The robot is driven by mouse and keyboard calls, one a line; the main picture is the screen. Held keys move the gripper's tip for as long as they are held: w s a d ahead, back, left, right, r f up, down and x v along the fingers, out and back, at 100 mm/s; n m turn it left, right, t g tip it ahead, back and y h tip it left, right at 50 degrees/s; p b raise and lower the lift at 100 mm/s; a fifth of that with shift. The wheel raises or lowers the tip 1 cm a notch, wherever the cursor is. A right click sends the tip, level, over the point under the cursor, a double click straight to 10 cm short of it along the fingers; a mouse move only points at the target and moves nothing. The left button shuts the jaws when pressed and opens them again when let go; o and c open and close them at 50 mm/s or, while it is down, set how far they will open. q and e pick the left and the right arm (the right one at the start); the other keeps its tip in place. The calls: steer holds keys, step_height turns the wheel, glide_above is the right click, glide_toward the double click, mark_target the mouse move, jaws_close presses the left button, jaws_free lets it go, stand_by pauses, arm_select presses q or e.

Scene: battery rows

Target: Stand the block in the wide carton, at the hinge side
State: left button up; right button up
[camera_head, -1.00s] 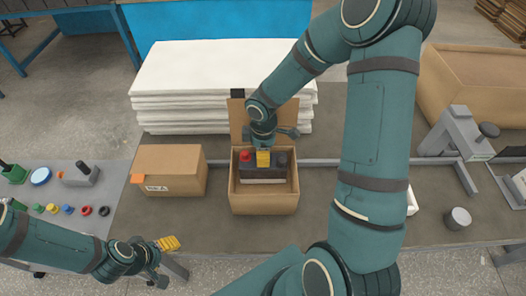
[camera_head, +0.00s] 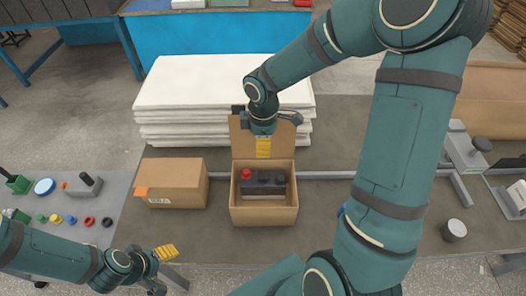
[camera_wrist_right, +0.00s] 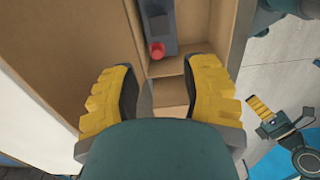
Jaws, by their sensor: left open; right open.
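The block (camera_head: 264,187) is a dark box shape with a red cap at its left end and a dark cap at its right. It stands upright inside the open carton (camera_head: 264,216), nearer the back wall, where the raised lid flap (camera_head: 240,143) is. The block's end and red cap also show in the right wrist view (camera_wrist_right: 157,50). My right gripper (camera_head: 263,149) is open and empty, above and behind the block, in front of the flap. Its yellow fingers stand apart in the wrist view. My left gripper (camera_head: 166,252) is open and empty at the table's front edge.
A closed carton (camera_head: 180,184) stands left of the open one. White stacked sheets (camera_head: 180,95) lie behind. A grey side table (camera_head: 85,190) holds small coloured parts. A metal cylinder (camera_head: 454,230) stands at the right.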

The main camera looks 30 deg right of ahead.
step_height(320, 180, up, 2)
steer(key=shift+r, duration=0.1)
stand_by(1.6)
